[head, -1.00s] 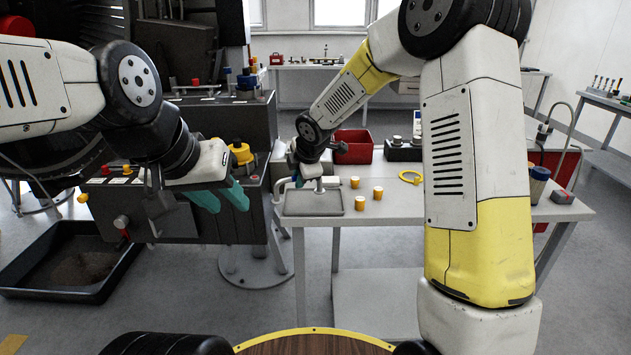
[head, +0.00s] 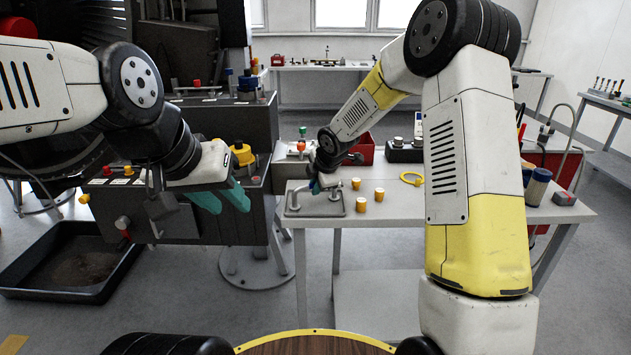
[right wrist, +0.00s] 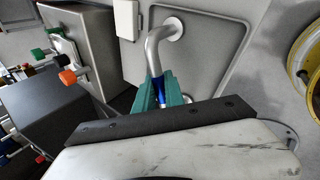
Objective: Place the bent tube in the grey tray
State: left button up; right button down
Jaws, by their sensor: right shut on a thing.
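The bent tube (right wrist: 158,48) is silver, with a round flange at its far end. My right gripper (right wrist: 160,92) is shut on it, its teal fingers around the near end, where a blue part shows. In the head view, my right gripper (head: 316,187) is over the grey tray (head: 337,210), and the tube (head: 293,201) shows at the tray's left part. The tray (right wrist: 215,75) also lies beneath the tube in the right wrist view. I cannot tell whether the tube touches it. My left gripper (head: 222,198) is open and empty, well left of the tray.
Several yellow-and-white cups (head: 362,205) stand just right of the tray. A yellow ring (head: 411,178) lies farther right. A red bin (head: 366,150) and a dark block (head: 403,153) stand behind. A dark machine (head: 225,130) stands left of the table (head: 470,207).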

jog(key=c, duration=1.4)
grip_release()
jog(key=shift+f, duration=0.1)
jog(key=shift+s+r, duration=0.1)
jog(key=shift+r, duration=0.35)
jog(key=s+d+r+m+h, duration=0.1)
jog(key=s+d+r+m, duration=0.4)
jog(key=s+r, duration=0.35)
jog(key=s+d+r+m+h, duration=0.1)
jog(key=s+d+r+m, duration=0.4)
jog(key=s+r, duration=0.4)
jog(key=s+d+m, duration=0.2)
jog(key=s+m, duration=0.4)
jog(key=s, duration=0.3)
jog(key=s+d+m+y, duration=0.1)
jog(key=s+d+m, duration=0.1)
jog(key=s+m, duration=0.3)
jog(key=s, duration=0.4)
jog(key=shift+s+r+m+y, duration=0.15)
jog(key=shift+m+y, duration=0.15)
jog(key=shift+m, duration=0.1)
